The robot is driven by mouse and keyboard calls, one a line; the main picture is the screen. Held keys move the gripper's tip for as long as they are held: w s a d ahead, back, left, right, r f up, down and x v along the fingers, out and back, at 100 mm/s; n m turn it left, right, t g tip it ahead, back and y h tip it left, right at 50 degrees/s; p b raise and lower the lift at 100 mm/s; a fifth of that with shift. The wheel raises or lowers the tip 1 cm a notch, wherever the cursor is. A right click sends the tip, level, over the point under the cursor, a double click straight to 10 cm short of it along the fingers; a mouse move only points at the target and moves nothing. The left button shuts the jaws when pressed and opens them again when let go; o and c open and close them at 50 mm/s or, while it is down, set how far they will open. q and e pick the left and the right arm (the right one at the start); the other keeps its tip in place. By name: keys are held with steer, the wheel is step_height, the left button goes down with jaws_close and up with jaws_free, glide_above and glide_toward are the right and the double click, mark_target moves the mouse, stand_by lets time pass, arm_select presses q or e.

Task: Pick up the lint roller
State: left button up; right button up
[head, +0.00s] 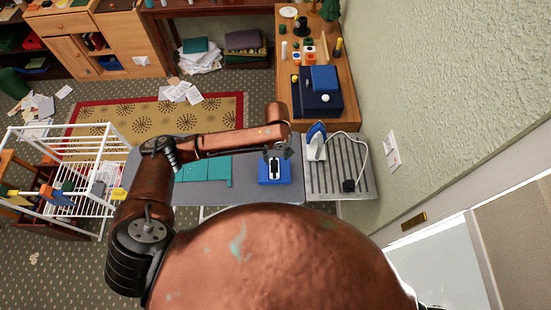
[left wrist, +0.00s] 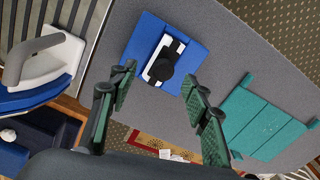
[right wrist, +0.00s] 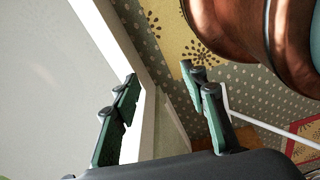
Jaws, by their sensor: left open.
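A white and black object (head: 275,167), seemingly the lint roller, rests on a folded blue cloth (head: 264,180) on the grey ironing board (head: 238,191). My left gripper (head: 277,153) is above the cloth, open and empty. Its fingers (left wrist: 158,76) point towards the roller; I cannot tell the exact gap. My right gripper (right wrist: 158,72) is open and empty, away from the board beside a pale door or panel.
A teal folded cloth (head: 205,172) lies left on the board. An iron (head: 316,141) with a cord stands on the striped rest at the right end. A white drying rack (head: 80,170) is at the left, a cluttered wooden cabinet (head: 345,105) behind, and the wall (head: 430,90) at the right.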

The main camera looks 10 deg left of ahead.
mark_target(274, 162)
arm_select(q)
steer(key=f, duration=0.2)
steer(key=a+f+p, duration=0.1)
steer(key=f, duration=0.1)
steer(key=shift+f, duration=0.1)
step_height(274, 162, down, 3)
steer(key=shift+w+r, duration=0.15)
steer(key=shift+r, duration=0.05)
steer(key=shift+f, duration=0.4)
steer(key=c, duration=0.8)
jaws_close()
arm_select(e)
steer(key=shift+s+d+r, duration=0.1)
steer(key=shift+s+r, duration=0.2)
steer(key=shift+s, duration=0.4)
steer(key=shift+s+d+r, duration=0.1)
steer(key=shift+s+r, duration=0.15)
steer(key=shift+s, duration=0.4)
